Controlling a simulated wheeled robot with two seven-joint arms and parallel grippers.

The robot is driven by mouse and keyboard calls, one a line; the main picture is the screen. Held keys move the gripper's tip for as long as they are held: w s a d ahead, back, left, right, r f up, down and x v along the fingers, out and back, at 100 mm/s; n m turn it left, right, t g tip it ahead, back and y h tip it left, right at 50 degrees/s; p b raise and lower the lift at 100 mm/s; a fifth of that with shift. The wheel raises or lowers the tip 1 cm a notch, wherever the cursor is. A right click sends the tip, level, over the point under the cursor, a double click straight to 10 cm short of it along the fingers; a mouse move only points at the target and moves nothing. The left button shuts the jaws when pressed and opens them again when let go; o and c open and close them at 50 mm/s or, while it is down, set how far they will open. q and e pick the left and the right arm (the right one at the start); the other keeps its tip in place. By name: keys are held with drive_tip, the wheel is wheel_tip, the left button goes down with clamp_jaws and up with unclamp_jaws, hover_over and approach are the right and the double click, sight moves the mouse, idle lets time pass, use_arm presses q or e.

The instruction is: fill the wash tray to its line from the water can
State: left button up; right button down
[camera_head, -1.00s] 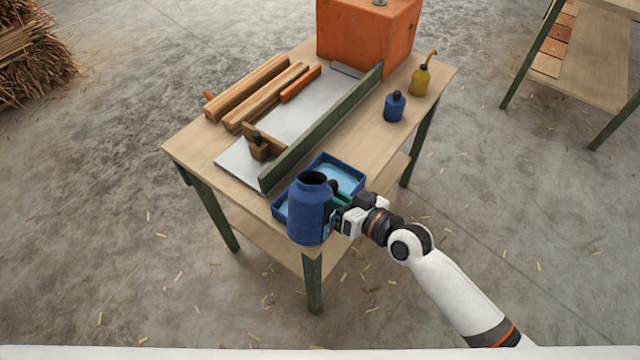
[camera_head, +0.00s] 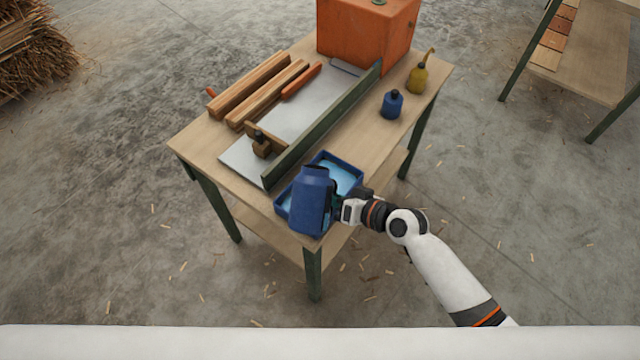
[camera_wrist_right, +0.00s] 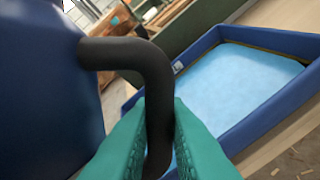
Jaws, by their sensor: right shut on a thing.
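The water can (camera_head: 311,203) is a blue can with a dark handle, held over the near corner of the table. It is tilted, its top leaning away from me toward the tray. My right gripper (camera_head: 336,205) is shut on the can's handle; in the right wrist view the teal fingers (camera_wrist_right: 160,140) clasp the black handle (camera_wrist_right: 150,75). The wash tray (camera_head: 357,166) is a blue rectangular tray with light-blue water, partly hidden behind the can. The right wrist view shows the tray's rim (camera_wrist_right: 275,38) above the water surface. No stream of water is visible. My left gripper is not in view.
A green fence (camera_head: 325,126) on the metal plate stands just beyond the tray. Wooden strips (camera_head: 250,86), a blue bottle (camera_head: 392,104), a yellow oil can (camera_head: 417,78) and an orange box (camera_head: 365,35) are farther back on the table (camera_head: 200,150).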

drive_tip(key=shift+s+a+f+m+g+p, duration=0.1)
drive_tip(key=shift+s+m+g+p, duration=0.35)
drive_tip(key=shift+p, duration=0.65)
idle(1.5)
drive_tip(key=shift+s+a+r+m+g+p, duration=0.1)
drive_tip(key=shift+s+r+m+g+p, duration=0.45)
drive_tip(key=shift+p, duration=1.05)
idle(0.9)
drive_tip(key=shift+s+a+f+m+g+p, duration=0.1)
drive_tip(key=shift+s+m+g+p, duration=0.35)
drive_tip(key=shift+g+p, duration=0.4)
idle(2.0)
